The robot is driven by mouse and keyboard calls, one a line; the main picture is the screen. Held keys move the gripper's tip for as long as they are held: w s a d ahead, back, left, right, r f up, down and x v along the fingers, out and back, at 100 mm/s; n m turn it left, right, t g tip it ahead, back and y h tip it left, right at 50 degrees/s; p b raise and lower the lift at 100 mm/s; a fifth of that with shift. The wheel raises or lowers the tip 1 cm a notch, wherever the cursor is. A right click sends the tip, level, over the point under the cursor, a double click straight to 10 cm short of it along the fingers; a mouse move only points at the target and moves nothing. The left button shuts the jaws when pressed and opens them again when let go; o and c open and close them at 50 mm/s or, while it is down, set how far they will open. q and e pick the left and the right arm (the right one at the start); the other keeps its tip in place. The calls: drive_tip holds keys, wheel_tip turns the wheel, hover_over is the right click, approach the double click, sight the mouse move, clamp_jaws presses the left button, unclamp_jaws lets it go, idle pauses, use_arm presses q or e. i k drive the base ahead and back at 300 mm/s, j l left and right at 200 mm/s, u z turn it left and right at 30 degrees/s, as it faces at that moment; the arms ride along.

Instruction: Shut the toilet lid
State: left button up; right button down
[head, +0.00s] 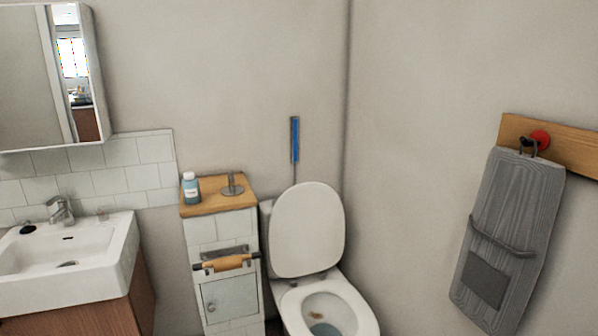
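The white toilet lid (307,230) is raised and leans back toward the wall. The toilet bowl (325,306) below it is open, with blue-green water at the bottom. The seat ring (358,312) lies down on the bowl, and the front of the toilet is cut off by the lower picture edge. Neither of my grippers shows in the head view.
A tiled cabinet (225,290) with a wooden top, a bottle (190,188) and a paper roll holder (228,263) stands left of the toilet. A sink (70,262) is further left.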

sight(305, 234)
drive_tip(key=i+l, duration=0.15)
drive_tip(key=i, duration=0.35)
drive_tip(key=i+l, duration=0.15)
drive_tip(key=i, duration=0.35)
